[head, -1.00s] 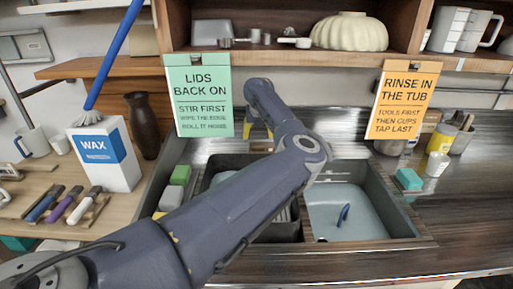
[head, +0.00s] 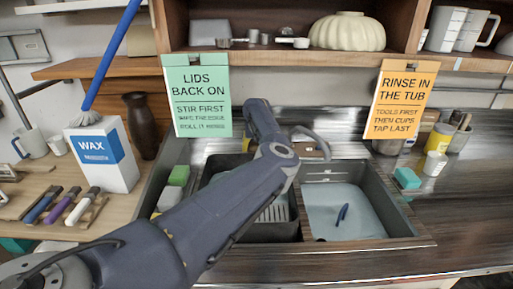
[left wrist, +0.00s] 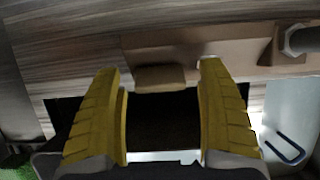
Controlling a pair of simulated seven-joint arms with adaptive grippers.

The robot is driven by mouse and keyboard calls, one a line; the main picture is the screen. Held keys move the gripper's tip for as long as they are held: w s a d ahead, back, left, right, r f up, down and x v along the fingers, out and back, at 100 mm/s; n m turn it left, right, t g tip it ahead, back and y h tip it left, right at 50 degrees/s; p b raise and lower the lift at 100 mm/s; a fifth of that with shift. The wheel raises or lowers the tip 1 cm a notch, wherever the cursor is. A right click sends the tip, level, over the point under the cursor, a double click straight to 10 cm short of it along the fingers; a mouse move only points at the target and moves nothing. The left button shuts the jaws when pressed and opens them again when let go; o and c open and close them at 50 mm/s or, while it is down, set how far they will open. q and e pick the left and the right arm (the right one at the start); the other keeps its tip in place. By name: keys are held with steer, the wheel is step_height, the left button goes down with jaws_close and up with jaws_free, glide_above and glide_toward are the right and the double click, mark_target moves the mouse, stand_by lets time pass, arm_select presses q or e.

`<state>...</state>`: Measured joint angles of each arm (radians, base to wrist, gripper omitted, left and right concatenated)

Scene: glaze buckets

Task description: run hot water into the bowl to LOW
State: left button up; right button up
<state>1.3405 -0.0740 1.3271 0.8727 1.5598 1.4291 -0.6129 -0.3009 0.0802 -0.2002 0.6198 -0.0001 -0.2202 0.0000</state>
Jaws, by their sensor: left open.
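The tap stands behind the sink; its grey curved spout (head: 314,137) shows right of my left arm in the head view, and its end (left wrist: 298,40) is at the upper right of the left wrist view. A tan block (left wrist: 160,78), perhaps a tap lever, sits just ahead of and between my left gripper's yellow fingers (left wrist: 160,70). They are apart, with nothing clearly held. In the head view my forearm mostly hides this gripper (head: 246,143). The right sink basin (head: 376,190) has a pale bluish bottom; I cannot tell any water level or LOW mark. My right gripper is not in view.
A blue hooked thing (head: 342,214) lies in the right basin. Green and grey sponges (head: 178,176) stand at the left. A cream bowl (head: 347,32) is on the shelf. Two signs (head: 197,95) hang above the sink.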

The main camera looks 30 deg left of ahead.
arm_select(q)
steer(key=c, duration=1.2)
steer(key=shift+r, duration=0.15)
steer(key=shift+c, duration=1)
steer(key=n, duration=0.3)
steer(key=n+t, duration=0.1)
steer(key=shift+a+r+n+h, duration=0.2)
steer(key=shift+a+n+h, duration=0.05)
steer(key=shift+n+h, duration=0.15)
steer(key=o, duration=1.4)
steer(key=shift+d+f, duration=0.1)
steer(key=shift+f, duration=0.15)
